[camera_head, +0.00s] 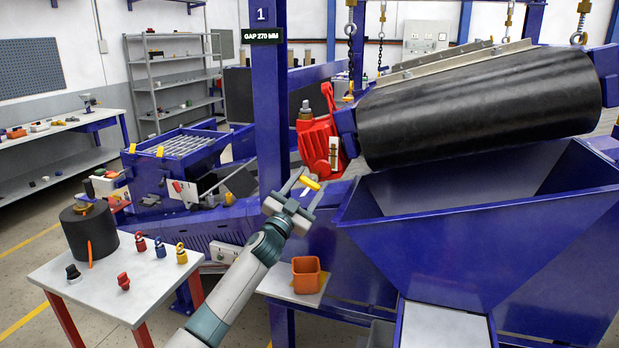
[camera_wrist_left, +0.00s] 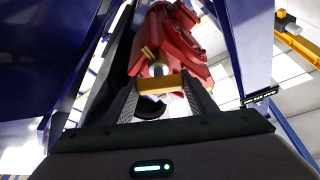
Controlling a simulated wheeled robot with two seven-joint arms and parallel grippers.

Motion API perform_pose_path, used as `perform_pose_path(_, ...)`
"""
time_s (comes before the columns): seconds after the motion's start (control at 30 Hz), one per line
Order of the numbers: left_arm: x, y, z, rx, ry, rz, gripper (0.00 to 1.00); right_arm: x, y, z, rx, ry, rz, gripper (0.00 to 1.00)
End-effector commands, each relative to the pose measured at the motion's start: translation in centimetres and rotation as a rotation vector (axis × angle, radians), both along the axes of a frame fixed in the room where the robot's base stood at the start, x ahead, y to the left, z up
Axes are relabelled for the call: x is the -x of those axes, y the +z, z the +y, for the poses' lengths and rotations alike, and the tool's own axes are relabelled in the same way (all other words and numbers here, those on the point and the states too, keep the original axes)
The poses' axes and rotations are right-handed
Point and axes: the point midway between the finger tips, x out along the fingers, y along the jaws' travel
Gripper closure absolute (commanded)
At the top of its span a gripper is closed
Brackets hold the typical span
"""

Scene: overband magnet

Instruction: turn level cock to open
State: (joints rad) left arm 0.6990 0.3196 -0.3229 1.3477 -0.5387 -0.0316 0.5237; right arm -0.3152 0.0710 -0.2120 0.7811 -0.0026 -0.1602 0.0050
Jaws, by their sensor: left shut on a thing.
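The red gearbox (camera_head: 320,140) hangs at the left end of the black magnet drum, with a pale sight gauge (camera_head: 333,155) on its side. A yellow handle (camera_head: 310,184), which looks like that of the level cock, sits just below the gearbox. My left gripper (camera_head: 307,186) reaches up from below, and its fingers are shut on this handle. In the left wrist view, the yellow handle (camera_wrist_left: 176,83) lies across between the two fingers, with the red gearbox (camera_wrist_left: 172,48) beyond. A round metal part behind the handle is partly hidden. My right gripper is not in view.
A blue post (camera_head: 270,110) stands close left of my gripper. The black drum (camera_head: 480,105) and blue hopper (camera_head: 480,230) are to the right. A small shelf with an orange bin (camera_head: 306,275) is below. A white table (camera_head: 130,285) with small coloured parts stands at left.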

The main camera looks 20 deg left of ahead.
Motion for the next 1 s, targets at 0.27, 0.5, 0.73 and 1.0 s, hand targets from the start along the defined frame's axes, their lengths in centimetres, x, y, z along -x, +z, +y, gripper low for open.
perform_pose_path(0.27, 0.0, 0.4, 0.0, -0.267, 0.0, -0.006, 0.71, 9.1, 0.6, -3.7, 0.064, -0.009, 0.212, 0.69)
perform_pose_path(0.5, 0.0, 0.4, 0.0, -0.495, 0.0, -0.014, 0.71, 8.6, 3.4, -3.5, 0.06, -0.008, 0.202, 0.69)
perform_pose_path(0.73, 0.0, 0.4, 0.0, -0.713, 0.001, -0.021, 0.71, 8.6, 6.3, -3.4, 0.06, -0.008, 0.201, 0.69)
perform_pose_path(1.0, 0.0, 0.3, -0.1, -0.943, -0.001, -0.029, 0.71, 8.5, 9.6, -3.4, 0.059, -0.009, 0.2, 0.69)
